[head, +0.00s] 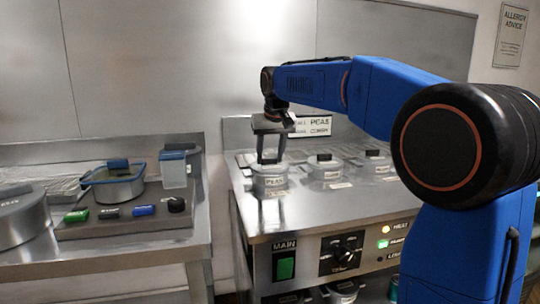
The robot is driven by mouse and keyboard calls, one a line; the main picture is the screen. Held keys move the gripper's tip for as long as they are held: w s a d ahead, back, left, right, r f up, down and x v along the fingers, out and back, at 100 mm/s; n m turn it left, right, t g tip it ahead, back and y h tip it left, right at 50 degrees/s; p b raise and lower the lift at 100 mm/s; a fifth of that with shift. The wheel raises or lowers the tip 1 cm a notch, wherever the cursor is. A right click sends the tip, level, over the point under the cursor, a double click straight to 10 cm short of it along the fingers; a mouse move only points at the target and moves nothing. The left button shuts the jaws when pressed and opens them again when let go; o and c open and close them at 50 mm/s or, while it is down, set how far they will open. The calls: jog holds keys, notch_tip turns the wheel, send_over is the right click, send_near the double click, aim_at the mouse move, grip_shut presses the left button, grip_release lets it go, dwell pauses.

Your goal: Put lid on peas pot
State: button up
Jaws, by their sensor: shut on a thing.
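My gripper (270,160) points straight down over the leftmost small steel pot (271,184) on the range top. This pot has a white label on its front that seems to read peas. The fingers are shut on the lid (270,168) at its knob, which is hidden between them. The lid is level at the pot's mouth. I cannot tell whether it rests on the rim or hangs just above it.
Two more lidded pots (323,168) (373,163) with black knobs stand close to the right. A sign (310,126) is behind. The left counter holds a blue-rimmed container (118,190), a clear tub (174,174) and a large steel pot (20,218). The range's front strip is clear.

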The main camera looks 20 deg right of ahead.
jog(key=o, duration=1.6)
jog(key=shift+o, duration=0.2)
notch_tip(320, 180, up, 7)
dwell(0.5)
